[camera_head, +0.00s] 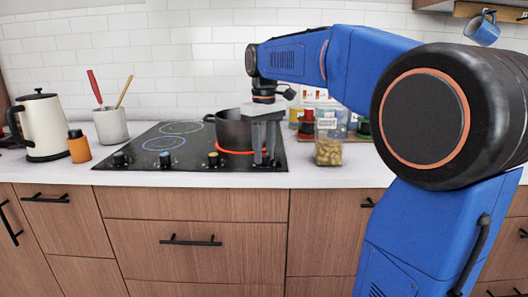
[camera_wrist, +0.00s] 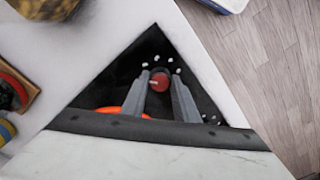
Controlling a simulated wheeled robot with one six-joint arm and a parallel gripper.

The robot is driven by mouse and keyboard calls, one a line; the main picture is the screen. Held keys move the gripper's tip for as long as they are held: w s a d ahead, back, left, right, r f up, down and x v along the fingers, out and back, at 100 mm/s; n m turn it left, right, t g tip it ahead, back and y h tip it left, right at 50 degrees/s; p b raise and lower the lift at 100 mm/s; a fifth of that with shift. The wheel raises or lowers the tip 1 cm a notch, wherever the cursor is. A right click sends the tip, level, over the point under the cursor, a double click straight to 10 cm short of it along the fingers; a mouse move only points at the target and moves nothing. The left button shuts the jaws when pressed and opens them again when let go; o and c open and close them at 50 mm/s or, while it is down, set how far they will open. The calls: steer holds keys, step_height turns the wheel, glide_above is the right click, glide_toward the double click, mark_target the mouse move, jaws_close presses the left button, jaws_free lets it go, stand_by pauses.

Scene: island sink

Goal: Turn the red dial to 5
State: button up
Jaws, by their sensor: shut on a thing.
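The red dial (camera_wrist: 159,82) is round, with white marks around it on the black cooktop in the wrist view. My gripper (camera_wrist: 158,84) has a finger on either side of it and is shut on it. A pale mark shows on the dial's left part; I cannot read which number it points to. In the head view my gripper (camera_head: 266,161) points down at the front right of the cooktop (camera_head: 140,160), and its fingers hide the red dial there. Green (camera_head: 119,158), blue (camera_head: 165,159) and yellow (camera_head: 213,159) dials stand along the same front edge.
A black pot (camera_head: 233,130) stands on a glowing orange-red ring, close behind my gripper. A glass jar (camera_head: 328,150) stands right of the cooktop. A kettle (camera_head: 41,128), an orange bottle (camera_head: 79,148) and a utensil crock (camera_head: 111,127) stand at left.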

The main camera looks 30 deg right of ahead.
steer(key=m, duration=1.5)
steer(key=shift+m, duration=0.3)
steer(key=m, duration=0.3)
steer(key=shift+m, duration=0.3)
steer(key=m, duration=0.3)
steer(key=shift+m, duration=0.3)
steer(key=m, duration=0.3)
steer(key=shift+m, duration=2.2)
